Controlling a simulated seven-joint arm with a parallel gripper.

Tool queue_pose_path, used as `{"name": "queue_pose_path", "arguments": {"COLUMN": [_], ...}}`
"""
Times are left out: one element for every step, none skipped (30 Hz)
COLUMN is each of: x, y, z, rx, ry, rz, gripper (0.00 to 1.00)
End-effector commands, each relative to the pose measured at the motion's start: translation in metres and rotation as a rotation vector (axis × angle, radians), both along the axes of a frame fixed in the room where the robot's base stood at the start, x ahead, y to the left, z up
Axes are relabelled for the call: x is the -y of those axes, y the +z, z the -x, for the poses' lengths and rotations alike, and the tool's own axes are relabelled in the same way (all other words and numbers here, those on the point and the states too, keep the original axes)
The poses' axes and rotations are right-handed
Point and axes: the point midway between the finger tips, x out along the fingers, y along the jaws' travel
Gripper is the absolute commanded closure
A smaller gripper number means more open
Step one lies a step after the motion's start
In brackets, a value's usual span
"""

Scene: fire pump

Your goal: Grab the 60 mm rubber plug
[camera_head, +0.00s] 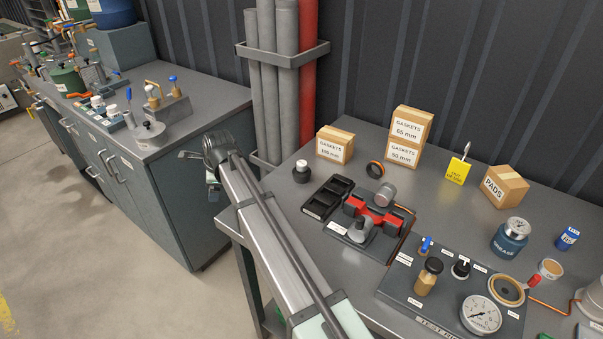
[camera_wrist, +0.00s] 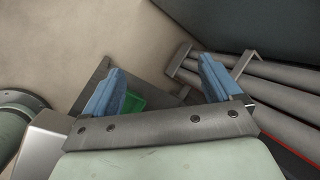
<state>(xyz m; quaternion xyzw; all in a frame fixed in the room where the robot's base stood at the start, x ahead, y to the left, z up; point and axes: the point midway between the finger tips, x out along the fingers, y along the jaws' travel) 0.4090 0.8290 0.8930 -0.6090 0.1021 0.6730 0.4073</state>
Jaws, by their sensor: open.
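A small black plug-like piece with a white top (camera_head: 302,172) stands on the grey workbench, left of the black tray. It may be the rubber plug, but I cannot read a size on it. My gripper (camera_wrist: 160,86) is open, with two blue fingers spread apart and nothing between them. In the head view my gripper (camera_head: 212,175) is mostly hidden by my arm, over the gap left of the workbench and well apart from the plug-like piece. The plug-like piece does not show in the wrist view.
A black compartment tray (camera_head: 315,207), a red clamp fixture (camera_head: 378,214) and a gauge panel (camera_head: 402,283) occupy the workbench (camera_head: 455,212). Gasket boxes (camera_head: 404,152) stand at its back. Vertical pipes (camera_head: 286,80) rise behind its left end. A second bench (camera_head: 190,190) stands left.

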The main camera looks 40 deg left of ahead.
Motion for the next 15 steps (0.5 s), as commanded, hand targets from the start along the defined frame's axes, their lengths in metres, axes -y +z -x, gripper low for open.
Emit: {"name": "queue_pose_path", "arguments": {"x": [0.002,0.005,0.009,0.012,0.016,0.022,0.026,0.031,0.038,0.044,0.051,0.061,0.07,0.08,0.094], "y": [0.023,0.035,0.05,0.06,0.071,0.083,0.092,0.101,0.112,0.121,0.129,0.139,0.146,0.152,0.157], "z": [-0.025,-0.038,-0.053,-0.065,-0.075,-0.088,-0.098,-0.107,-0.119,-0.128,-0.137,-0.149,-0.158,-0.165,-0.174], "rx": [0.033,0.05,0.074,0.088,0.101,0.116,0.126,0.135,0.143,0.147,0.151,0.148,0.141,0.13,0.106], "ry": [-0.031,-0.048,-0.07,-0.087,-0.103,-0.126,-0.143,-0.16,-0.184,-0.204,-0.226,-0.255,-0.283,-0.31,-0.349], "rz": [-0.007,-0.009,-0.009,-0.008,-0.006,-0.003,-0.002,0.002,0.01,0.016,0.023,0.038,0.052,0.071,0.1], "gripper": [0.09,0.09,0.09,0.09,0.09,0.09,0.09,0.09,0.09,0.09,0.09,0.09,0.09,0.09,0.09]}}
